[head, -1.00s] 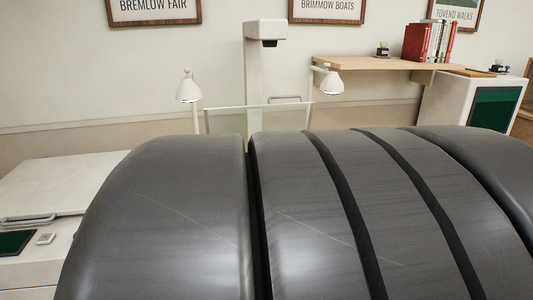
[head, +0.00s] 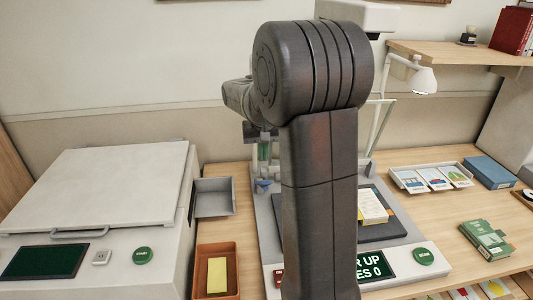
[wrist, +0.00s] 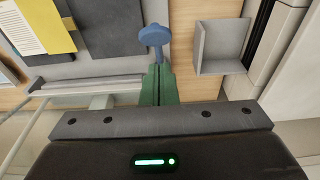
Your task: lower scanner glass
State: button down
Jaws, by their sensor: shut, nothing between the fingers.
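The scanner (head: 415,243) stands on the table, partly hidden behind my arm. Its glass (head: 382,130) is raised and tilted; in the wrist view its frame (wrist: 95,84) crosses at left. A blue knob (head: 263,187) stands on the scanner's left side; it also shows in the wrist view (wrist: 155,36). My gripper (head: 264,153) is shut and empty, with green fingers (wrist: 158,86) pointing at the knob. I cannot tell whether they touch it. A pale book with a yellow edge (head: 373,207) lies on the dark bed (head: 398,228). The scanner's display (head: 378,268) partly reads "UP" and "0".
A grey open bin (head: 214,198) and an orange tray (head: 212,255) with a yellow item lie left of the scanner. A large white machine (head: 95,195) stands farther left. A lamp (head: 420,78), a card tray (head: 430,177) and a green book (head: 485,240) are at right.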

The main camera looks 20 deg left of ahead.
jog(key=f, duration=0.5)
jog(key=w+f+p, duration=0.1)
jog(key=f, duration=0.2)
jog(key=shift+w+a, duration=0.1)
jog(key=shift+a, duration=0.2)
jog(key=s+d+f+t+y+b, duration=0.1)
jog(key=s+f+b, duration=0.1)
jog(key=f+b, duration=0.3)
jog(key=s+d+f+t+y+b, duration=0.1)
jog(key=f+b, duration=0.4)
jog(key=b, duration=0.9)
jog(key=s+d+f+t+y+b, duration=0.1)
jog(key=s+d+f+t+b, duration=0.2)
jog(key=b, duration=0.6)
jog(key=shift+s+f, duration=0.85)
jog(key=shift+f, duration=0.1)
jog(key=shift+a+f+b, duration=0.25)
jog(key=shift+a+b, duration=0.1)
jog(key=shift+b, duration=0.05)
jog(key=shift+w+r, duration=0.15)
jog(key=shift+r, duration=0.1)
